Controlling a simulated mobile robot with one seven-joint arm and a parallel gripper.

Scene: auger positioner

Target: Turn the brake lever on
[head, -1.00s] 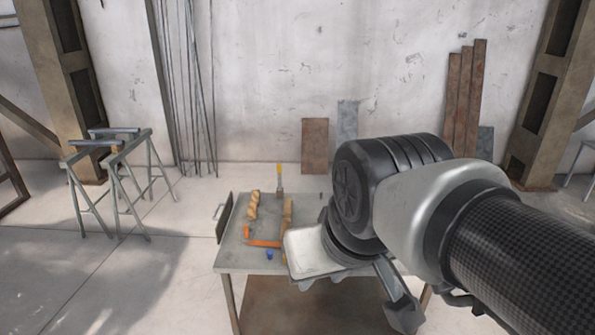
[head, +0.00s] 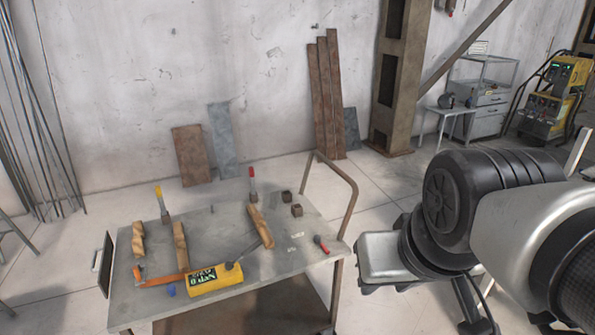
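I cannot tell for sure which part is the brake lever. On the grey cart table (head: 225,235), a thin upright piece with a red top (head: 252,175) stands at the back, and a similar one with a yellow top (head: 158,192) stands to its left. A small red-ended piece (head: 321,243) lies at the right edge. A yellow box-like tool (head: 214,281) with a dark rod lies at the front. My gripper (head: 474,308) is at the lower right, apart from the table and right of it; its fingers are partly hidden, so its opening is unclear.
Wooden pieces (head: 180,246), an orange tool (head: 160,281), a blue cap (head: 171,291) and small dark blocks (head: 297,210) lie on the table. A raised tube handle (head: 345,185) bounds its right side. A yellow machine (head: 552,95) stands far right. Floor between is clear.

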